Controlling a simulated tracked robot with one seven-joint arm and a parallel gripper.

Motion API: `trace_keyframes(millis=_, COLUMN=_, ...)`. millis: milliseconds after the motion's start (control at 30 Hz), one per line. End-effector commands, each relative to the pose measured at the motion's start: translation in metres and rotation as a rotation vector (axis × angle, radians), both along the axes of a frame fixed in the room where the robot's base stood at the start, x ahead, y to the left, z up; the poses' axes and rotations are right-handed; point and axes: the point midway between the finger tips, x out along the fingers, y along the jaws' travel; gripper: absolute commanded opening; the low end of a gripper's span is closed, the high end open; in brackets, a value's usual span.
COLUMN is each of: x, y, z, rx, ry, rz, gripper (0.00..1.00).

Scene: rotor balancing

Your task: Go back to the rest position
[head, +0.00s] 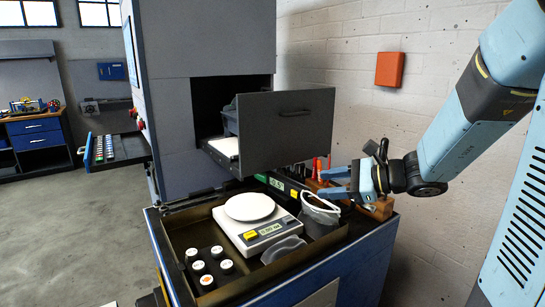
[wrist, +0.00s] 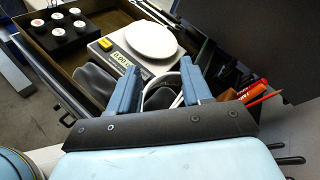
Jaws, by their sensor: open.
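My gripper (head: 324,182) is open, at the right side of the bench (head: 240,292), its two blue fingers pointing left. In the wrist view my gripper (wrist: 160,84) shows a gap between its fingers. A dark grey container with a white loop (head: 320,214) stands just below the fingers in the head view. In the wrist view its white loop (wrist: 186,72) shows between and beyond the fingers. I cannot tell whether the fingers touch it. Nothing is visibly gripped.
A scale (head: 268,233) with a round white plate (head: 249,206) stands in the tray (head: 178,225), beside several white-capped pieces (head: 199,267) and a grey scoop-like piece (head: 284,249). A grey open drawer or door (head: 290,128) juts out above the bench, near my arm. Red-handled tools (head: 318,168) stand behind my gripper.

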Motion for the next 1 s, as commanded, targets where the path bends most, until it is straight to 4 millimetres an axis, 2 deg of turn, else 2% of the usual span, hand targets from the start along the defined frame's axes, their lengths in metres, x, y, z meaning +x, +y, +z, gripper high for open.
trace_keyframes(millis=100, x=-0.037, y=0.012, z=0.004, rx=-0.181, ry=-0.084, rz=0.15, gripper=0.49)
trace_keyframes(millis=233, x=-0.074, y=0.014, z=0.002, rx=-0.387, ry=-0.178, rz=0.305, gripper=0.49)
trace_keyframes(millis=367, x=-0.106, y=0.007, z=0.001, rx=-0.6, ry=-0.281, rz=0.451, gripper=0.49)
trace_keyframes(millis=500, x=-0.134, y=-0.01, z=0.001, rx=-0.837, ry=-0.396, rz=0.594, gripper=0.49)
trace_keyframes(millis=700, x=-0.162, y=-0.043, z=0.011, rx=-1.185, ry=-0.561, rz=0.778, gripper=0.49)
trace_keyframes(millis=900, x=-0.177, y=-0.075, z=0.029, rx=-1.477, ry=-0.687, rz=0.908, gripper=0.49)
trace_keyframes(millis=1000, x=-0.18, y=-0.084, z=0.036, rx=-1.565, ry=-0.72, rz=0.942, gripper=0.49)
